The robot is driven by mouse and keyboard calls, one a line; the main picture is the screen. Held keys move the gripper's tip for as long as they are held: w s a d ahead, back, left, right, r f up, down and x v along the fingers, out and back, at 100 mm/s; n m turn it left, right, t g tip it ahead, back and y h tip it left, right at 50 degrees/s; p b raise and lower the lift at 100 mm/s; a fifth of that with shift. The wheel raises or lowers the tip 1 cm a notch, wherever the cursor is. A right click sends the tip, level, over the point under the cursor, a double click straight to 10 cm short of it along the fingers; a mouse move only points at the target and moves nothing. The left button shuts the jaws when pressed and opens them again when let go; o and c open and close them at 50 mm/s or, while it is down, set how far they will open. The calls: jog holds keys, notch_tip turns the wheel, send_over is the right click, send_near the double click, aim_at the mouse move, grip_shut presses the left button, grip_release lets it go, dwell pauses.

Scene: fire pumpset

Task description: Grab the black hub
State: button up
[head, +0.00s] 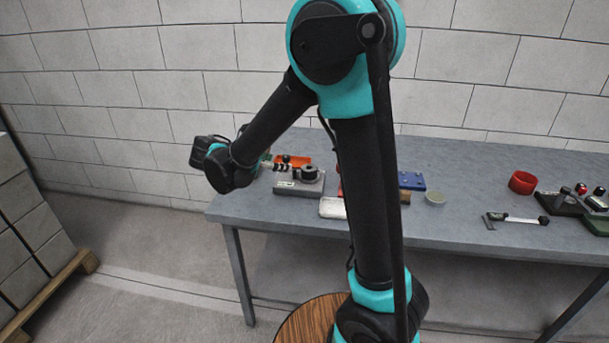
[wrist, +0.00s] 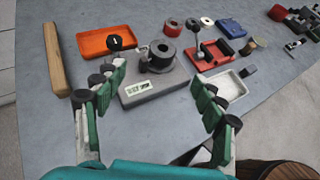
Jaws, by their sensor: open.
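The black hub (wrist: 162,54) is a round dark piece with a hole in its top. It sits upright on a grey block with a white label (wrist: 138,89) in the wrist view. In the head view the hub (head: 309,173) stands on the block near the table's left end. My gripper (wrist: 158,76) is open and empty, with its green and black fingers spread to the left and right of the block's near part. The hub lies beyond the fingertips, between their directions. In the head view my gripper (head: 274,164) is small and partly hidden by my wrist.
An orange tray (wrist: 92,47) with a black knob (wrist: 118,42) lies left of the hub, beside a wooden bar (wrist: 55,60). A red fixture (wrist: 213,58) with an upright lever and a white tray (wrist: 232,90) lie to the right. The grey table (wrist: 40,125) is bare at near left.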

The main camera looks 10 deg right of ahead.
send_near(312, 168)
jog(key=w+d, duration=0.1)
jog(key=w+f, duration=0.1)
jog(key=shift+w+d+f, duration=0.1)
jog(key=shift+w+d, duration=0.2)
jog(key=shift+d, duration=0.1)
jog(key=shift+s+f+x, duration=0.1)
jog(key=shift+s+x, duration=0.05)
jog(key=shift+x, duration=1.2)
jog(key=shift+s+f+x, duration=0.1)
jog(key=shift+s+x, duration=0.1)
jog(key=shift+x, duration=1.15)
jog(key=shift+d, duration=0.15)
grip_shut()
